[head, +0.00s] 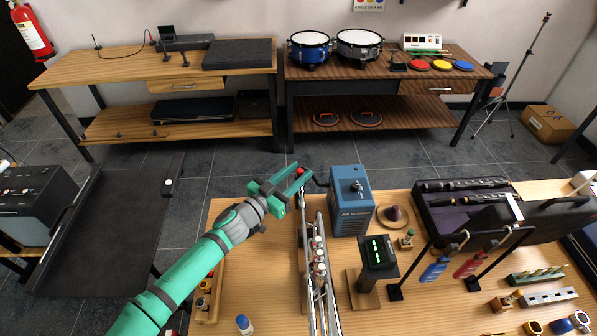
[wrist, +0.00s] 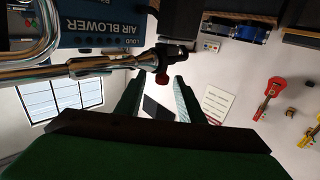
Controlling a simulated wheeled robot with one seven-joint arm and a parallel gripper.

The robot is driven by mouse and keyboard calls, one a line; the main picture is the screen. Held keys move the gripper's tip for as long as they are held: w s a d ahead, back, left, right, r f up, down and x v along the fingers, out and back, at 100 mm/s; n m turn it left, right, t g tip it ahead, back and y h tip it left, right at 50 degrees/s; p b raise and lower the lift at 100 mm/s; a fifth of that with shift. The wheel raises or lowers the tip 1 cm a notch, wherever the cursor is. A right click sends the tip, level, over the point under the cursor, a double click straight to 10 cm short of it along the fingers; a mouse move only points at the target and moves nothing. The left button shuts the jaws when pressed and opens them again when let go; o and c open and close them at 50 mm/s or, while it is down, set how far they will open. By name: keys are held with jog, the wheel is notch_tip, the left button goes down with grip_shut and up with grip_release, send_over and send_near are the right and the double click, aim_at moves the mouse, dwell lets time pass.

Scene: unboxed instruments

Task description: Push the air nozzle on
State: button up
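The blue air blower (head: 350,203) stands on the right-hand bench, and its lettering shows upside down in the wrist view (wrist: 95,27). A dark nozzle (wrist: 178,52) with a red part (wrist: 162,78) lies at the end of a silver instrument tube (wrist: 95,66). I cannot tell how far the nozzle is seated on the tube. The red part also shows in the head view (head: 300,171), close to my fingertips.
An open dark case (head: 470,225) lies behind.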

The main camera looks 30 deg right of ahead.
jog(key=v, duration=0.9)
jog(key=shift+a, duration=0.3)
jog(key=shift+d, duration=0.1)
jog(key=x, duration=1.1)
jog(key=shift+s, duration=0.1)
jog(key=shift+w, duration=0.55)
jog(key=shift+w+d, duration=0.15)
jog(key=shift+d, duration=0.05)
